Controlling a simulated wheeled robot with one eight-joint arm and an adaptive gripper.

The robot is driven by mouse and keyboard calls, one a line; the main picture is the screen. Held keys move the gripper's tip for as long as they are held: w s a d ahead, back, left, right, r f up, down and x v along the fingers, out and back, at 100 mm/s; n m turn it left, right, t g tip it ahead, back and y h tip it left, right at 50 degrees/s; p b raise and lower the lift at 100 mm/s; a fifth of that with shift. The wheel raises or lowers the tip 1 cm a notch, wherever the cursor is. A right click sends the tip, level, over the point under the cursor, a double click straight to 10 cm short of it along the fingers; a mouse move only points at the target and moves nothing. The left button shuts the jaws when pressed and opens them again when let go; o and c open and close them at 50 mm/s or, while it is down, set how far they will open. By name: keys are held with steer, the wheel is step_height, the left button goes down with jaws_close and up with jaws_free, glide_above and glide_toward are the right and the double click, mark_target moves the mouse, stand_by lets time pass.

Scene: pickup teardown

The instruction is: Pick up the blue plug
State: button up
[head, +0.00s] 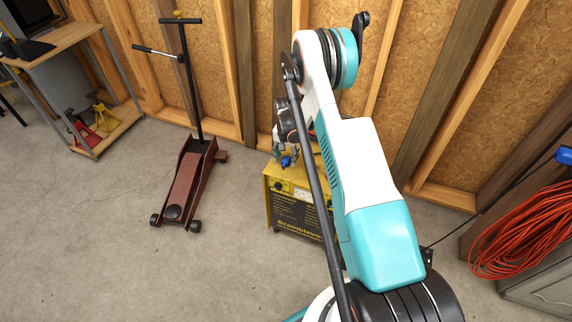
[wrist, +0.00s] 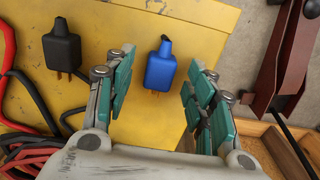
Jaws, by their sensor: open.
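The blue plug (wrist: 160,70) lies on the top of the yellow machine (wrist: 205,18) in the wrist view, with its prongs pointing toward my gripper. It also shows small in the head view (head: 286,161), near the machine's front top edge. My gripper (wrist: 155,72) is open, with its teal-padded fingers on either side of the plug in the picture. I see no contact, and the height gap cannot be told. In the head view my gripper (head: 285,152) is small and partly hidden by my arm.
A black plug (wrist: 62,48) lies left of the blue one, with red and black cables (wrist: 20,120) nearby. A red floor jack (head: 180,185) stands left of the yellow machine. An orange cable coil (head: 530,225) hangs at the right. The stud wall (head: 265,60) is close behind.

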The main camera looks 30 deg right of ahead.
steer(key=shift+f, duration=0.65)
steer(key=shift+r, duration=0.1)
steer(key=shift+c, duration=0.6)
steer(key=c, duration=1)
steer(key=shift+r, duration=0.15)
steer(key=shift+c, duration=0.2)
